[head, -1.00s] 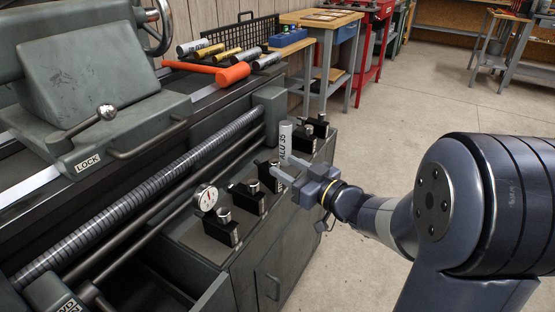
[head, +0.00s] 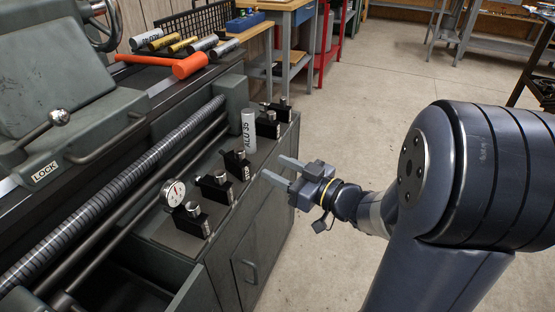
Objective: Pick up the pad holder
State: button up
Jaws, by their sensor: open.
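Several small black holders with metal knobs stand in a row along the cabinet top beneath the lathe: a near holder (head: 192,220), a second holder (head: 215,187), a third holder (head: 237,164) with a small label, and a fourth (head: 268,125) with another just behind it. I cannot tell which is the pad holder; the label is too small to read. My gripper (head: 279,170) is open and empty, its two fingers pointing left toward the row. In the picture it is right of the third holder, apart from it, around the cabinet's right edge.
A pale cylinder marked ALU 35 (head: 249,131) stands upright between the third and fourth holders. A dial gauge (head: 174,194) is beside the near holder. An open drawer (head: 190,290) juts out below. An orange hammer (head: 185,66) lies on the lathe.

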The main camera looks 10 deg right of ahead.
aim_at(268, 127)
jog(key=i+l, duration=0.3)
jog(key=i+l+u, duration=0.15)
jog(key=i+l, duration=0.15)
jog(key=l, duration=0.25)
